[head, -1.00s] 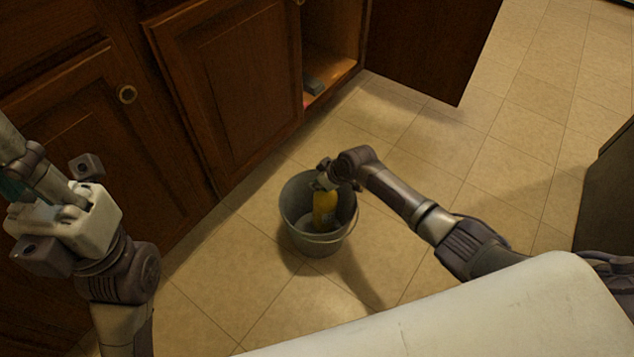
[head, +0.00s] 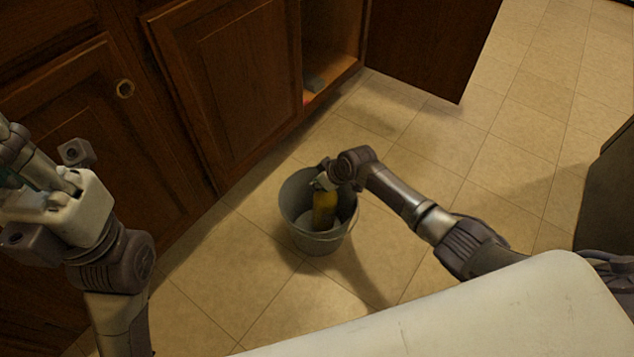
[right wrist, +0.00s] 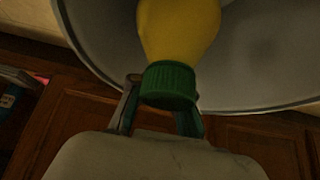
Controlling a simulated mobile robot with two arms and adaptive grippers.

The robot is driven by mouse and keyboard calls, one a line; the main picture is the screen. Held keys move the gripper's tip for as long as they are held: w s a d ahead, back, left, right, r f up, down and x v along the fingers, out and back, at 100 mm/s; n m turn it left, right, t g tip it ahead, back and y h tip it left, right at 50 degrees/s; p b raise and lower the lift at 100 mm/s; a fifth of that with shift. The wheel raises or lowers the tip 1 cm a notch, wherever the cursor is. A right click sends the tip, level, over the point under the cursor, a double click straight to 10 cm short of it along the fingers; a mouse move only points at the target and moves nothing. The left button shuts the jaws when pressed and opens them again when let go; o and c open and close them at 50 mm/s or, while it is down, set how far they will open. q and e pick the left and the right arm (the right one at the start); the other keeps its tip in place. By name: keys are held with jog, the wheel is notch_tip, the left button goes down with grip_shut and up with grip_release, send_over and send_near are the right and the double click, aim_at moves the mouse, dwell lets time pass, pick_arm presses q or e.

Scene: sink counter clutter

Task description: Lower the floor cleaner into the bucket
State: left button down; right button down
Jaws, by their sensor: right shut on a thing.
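The floor cleaner is a yellow bottle (head: 324,212) inside the grey bucket (head: 292,228), upright or nearly so in the head view. My right gripper (head: 325,179) is over the bucket, shut on the top of the bottle. In the right wrist view, the right gripper's fingers (right wrist: 160,103) sit on either side of the green cap (right wrist: 169,82), with the yellow body (right wrist: 178,28) beyond it inside the bucket (right wrist: 262,65). Whether the bottle's base touches the bucket floor is unclear. My left gripper (head: 14,155) is at the far left, its fingertips partly cut off.
The bucket stands on the tiled floor (head: 240,290) in front of wooden cabinets (head: 228,85). A dark unit (head: 610,200) stands at the right edge.

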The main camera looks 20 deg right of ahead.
jog(key=shift+w, duration=0.1)
dwell(0.3)
jog(key=c, duration=1)
grip_release()
jog(key=shift+f, duration=0.2)
jog(key=v, duration=1.2)
jog(key=shift+r, duration=0.15)
